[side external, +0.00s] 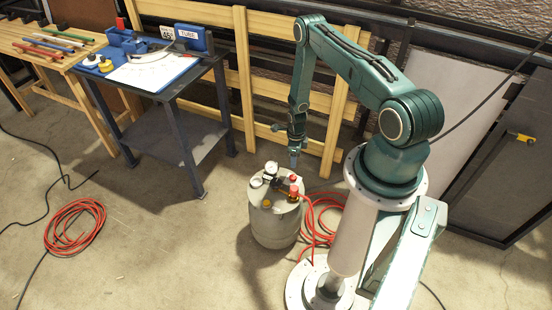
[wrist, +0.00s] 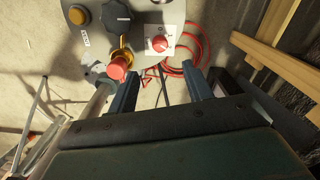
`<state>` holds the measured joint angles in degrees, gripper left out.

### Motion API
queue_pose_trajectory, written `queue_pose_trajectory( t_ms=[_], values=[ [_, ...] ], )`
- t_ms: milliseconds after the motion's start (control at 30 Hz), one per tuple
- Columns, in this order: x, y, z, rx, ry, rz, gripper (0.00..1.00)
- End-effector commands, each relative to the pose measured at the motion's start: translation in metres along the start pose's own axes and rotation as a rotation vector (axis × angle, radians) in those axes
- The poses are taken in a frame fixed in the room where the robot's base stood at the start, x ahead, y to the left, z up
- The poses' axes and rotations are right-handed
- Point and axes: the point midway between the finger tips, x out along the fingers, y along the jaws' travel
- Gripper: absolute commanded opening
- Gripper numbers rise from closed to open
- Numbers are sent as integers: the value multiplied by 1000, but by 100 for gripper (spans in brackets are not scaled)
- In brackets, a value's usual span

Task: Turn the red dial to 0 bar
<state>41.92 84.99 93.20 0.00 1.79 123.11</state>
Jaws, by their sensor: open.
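The red dial (wrist: 159,43) sits on a small white scale plate on the grey top panel in the wrist view. The scale figures are too small to read. My gripper (wrist: 160,71) is open and empty, its two fingers apart below the dial in the picture and not touching it. In the side view my gripper (side external: 293,162) points down, just above the back right part of the grey drum (side external: 274,228). Two red parts show on the drum's right side there; I cannot tell which is the dial.
A red-capped brass valve (wrist: 119,66) stands beside the left finger. A black knob (wrist: 118,15) and an amber button (wrist: 78,15) are also on the panel. A white-faced gauge (side external: 271,168) stands up from the drum. A red hose (side external: 318,220) lies behind it.

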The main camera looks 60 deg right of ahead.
Motion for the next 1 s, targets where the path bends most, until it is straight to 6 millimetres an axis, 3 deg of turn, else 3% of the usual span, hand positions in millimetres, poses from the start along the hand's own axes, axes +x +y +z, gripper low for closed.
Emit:
queue_pose_trajectory(
  t_ms=[700, 1000],
  values=[
    [84, 1, 0, -1, 0, 1, 50],
    [109, 1, 0, -1, 0, 1, 50]
  ],
)
